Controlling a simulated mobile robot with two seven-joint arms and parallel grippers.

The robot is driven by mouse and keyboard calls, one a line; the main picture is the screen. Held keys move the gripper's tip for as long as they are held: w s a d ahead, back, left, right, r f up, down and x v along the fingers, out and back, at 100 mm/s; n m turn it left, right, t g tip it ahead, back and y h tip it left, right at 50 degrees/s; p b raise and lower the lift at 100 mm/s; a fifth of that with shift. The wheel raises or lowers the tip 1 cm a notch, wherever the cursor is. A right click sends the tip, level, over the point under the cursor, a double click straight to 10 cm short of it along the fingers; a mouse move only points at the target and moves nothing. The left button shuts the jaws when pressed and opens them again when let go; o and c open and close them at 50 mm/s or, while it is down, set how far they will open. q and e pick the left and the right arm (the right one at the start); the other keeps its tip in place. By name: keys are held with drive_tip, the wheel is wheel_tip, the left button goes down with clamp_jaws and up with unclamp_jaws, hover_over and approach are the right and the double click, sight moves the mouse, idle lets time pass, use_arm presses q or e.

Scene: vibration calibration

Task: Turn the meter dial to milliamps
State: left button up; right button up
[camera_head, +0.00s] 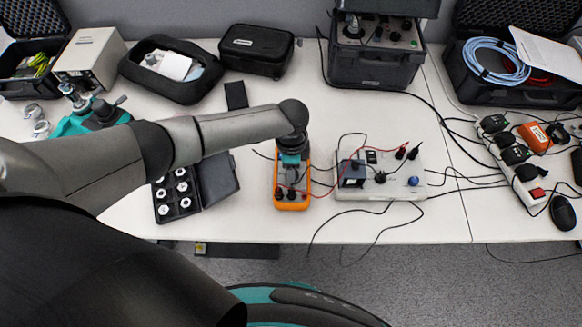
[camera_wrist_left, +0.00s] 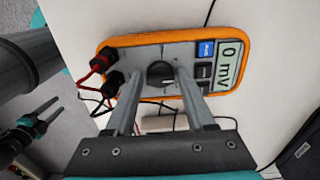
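The orange-edged meter (camera_head: 292,204) lies on the table in the middle of the head view, partly hidden by my left arm. My left gripper (camera_head: 291,172) is over the meter. In the left wrist view its two fingers (camera_wrist_left: 161,73) stand on either side of the dial, with small gaps seeming to show.
Red and black plugs (camera_wrist_left: 103,62) with leads sit in the meter's end. A white board (camera_head: 400,180) with terminals and a blue knob stands to the right. A black case of white pieces (camera_head: 215,182) lies to the left. Loose cables cross the table's front edge.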

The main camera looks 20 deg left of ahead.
use_arm(q)
drive_tip(key=shift+o, duration=1.3)
wheel_tip(320, 180, up, 15)
drive_tip(key=p, duration=0.3)
drive_tip(key=shift+p, duration=0.3)
drive_tip(key=shift+r, duration=0.1)
